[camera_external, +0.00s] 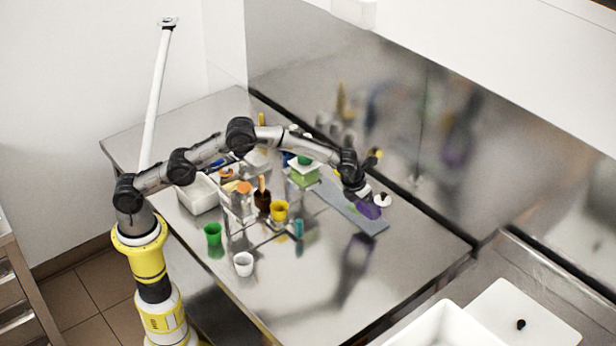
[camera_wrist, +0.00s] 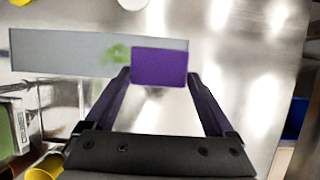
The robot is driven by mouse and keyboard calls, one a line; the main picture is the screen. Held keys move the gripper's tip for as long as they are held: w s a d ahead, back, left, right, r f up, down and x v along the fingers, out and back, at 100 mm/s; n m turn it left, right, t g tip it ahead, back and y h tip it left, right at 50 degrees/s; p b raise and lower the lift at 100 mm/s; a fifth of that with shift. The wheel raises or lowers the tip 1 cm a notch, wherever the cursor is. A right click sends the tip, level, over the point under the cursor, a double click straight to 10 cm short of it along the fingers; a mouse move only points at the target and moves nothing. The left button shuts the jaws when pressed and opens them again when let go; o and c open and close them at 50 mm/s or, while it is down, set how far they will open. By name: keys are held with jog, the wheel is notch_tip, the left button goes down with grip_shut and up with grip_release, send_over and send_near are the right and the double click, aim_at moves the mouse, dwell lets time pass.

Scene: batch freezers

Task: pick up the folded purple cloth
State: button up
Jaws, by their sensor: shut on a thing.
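The folded purple cloth (camera_external: 368,209) is a small flat rectangle at the end of my arm, over the right end of a grey-blue strip. In the wrist view the purple cloth (camera_wrist: 160,67) sits between the tips of my gripper (camera_wrist: 160,76), with a dark finger at each side edge. My gripper (camera_external: 367,199) is shut on the cloth. In the outside view the cloth appears held above the table, and a dark reflection shows below on the steel.
The grey-blue strip (camera_external: 347,208) lies on the steel table (camera_external: 300,305). Left of it stand a green cup (camera_external: 213,234), a white cup (camera_external: 243,264), a yellow cup (camera_external: 280,210) and a white bin (camera_external: 198,197). A steel wall runs behind. The table's front right is clear.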

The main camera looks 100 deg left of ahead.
jog(key=s+d+r, duration=0.3)
jog(key=s+r, duration=0.5)
jog(key=s, duration=0.4)
jog(key=shift+r, duration=0.15)
jog(key=shift+s+d, duration=0.1)
